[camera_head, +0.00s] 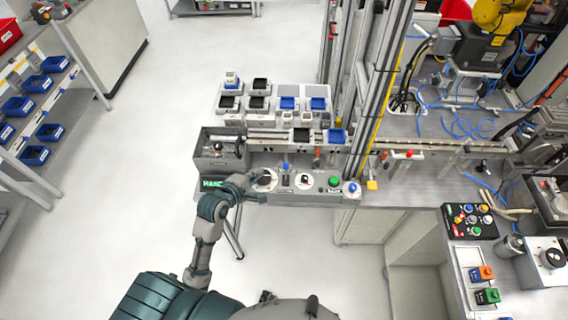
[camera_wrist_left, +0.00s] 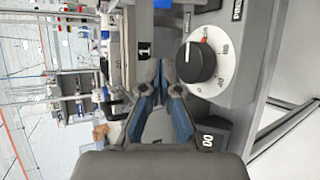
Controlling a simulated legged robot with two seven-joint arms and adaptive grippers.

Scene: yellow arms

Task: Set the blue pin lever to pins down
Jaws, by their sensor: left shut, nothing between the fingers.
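The blue pin lever appears to be the small upright blue piece (camera_head: 285,167) at the back edge of the grey control panel (camera_head: 318,196) in the head view. It is too small to tell its position. My left gripper (camera_head: 254,192) is at the panel's left end, beside the white dial with a black knob (camera_head: 264,178), left of and nearer than the lever. In the left wrist view the fingers (camera_wrist_left: 160,66) are shut and empty, with the dial (camera_wrist_left: 197,63) to their right. I cannot make out the lever surely there. My right gripper is not in view.
A green button (camera_head: 334,181) and a blue knob (camera_head: 352,188) are on the panel's right part. An orange piece (camera_head: 317,160) stands behind it. A grey box (camera_head: 220,148) is behind my gripper. A metal post (camera_head: 378,95) rises to the right.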

